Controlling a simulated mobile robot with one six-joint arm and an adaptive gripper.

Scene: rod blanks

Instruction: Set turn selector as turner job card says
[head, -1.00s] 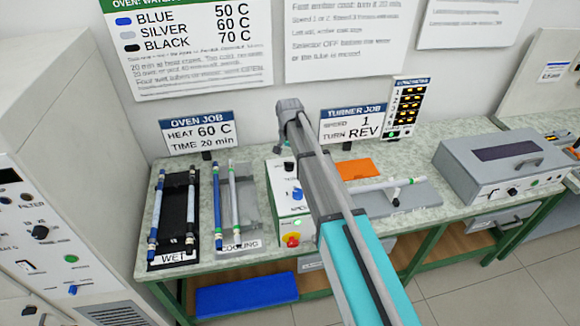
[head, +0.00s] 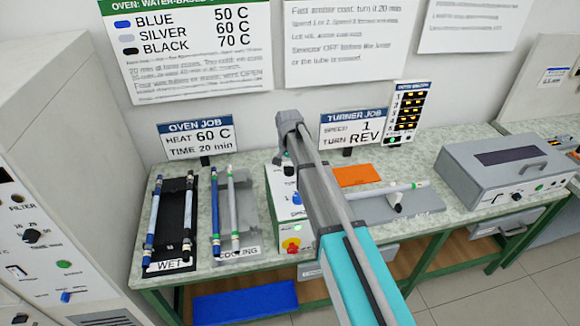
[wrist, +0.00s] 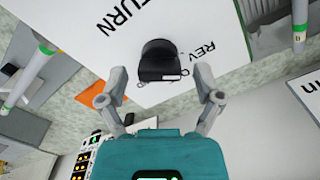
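The turner job card (head: 352,130) reads speed 1, turn REV in the head view. The turn selector (wrist: 158,62) is a black knob on a white panel (wrist: 120,40) in the wrist view. TURN is printed above it and REV to its lower right; another label beside it is partly hidden. A small white mark shows on the knob's lower edge. My gripper (wrist: 159,82) is open, with one finger on each side of the knob's near end, apart from it. In the head view my arm hides part of the turner control box (head: 281,212), and the fingers cannot be made out.
The control box carries a red and yellow stop button (head: 291,245) on its front. A tube (head: 385,188) lies on the turner at right. A cooling rack (head: 246,205) and a wet rack (head: 170,222) stand at left. An orange sheet (head: 357,175) lies behind.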

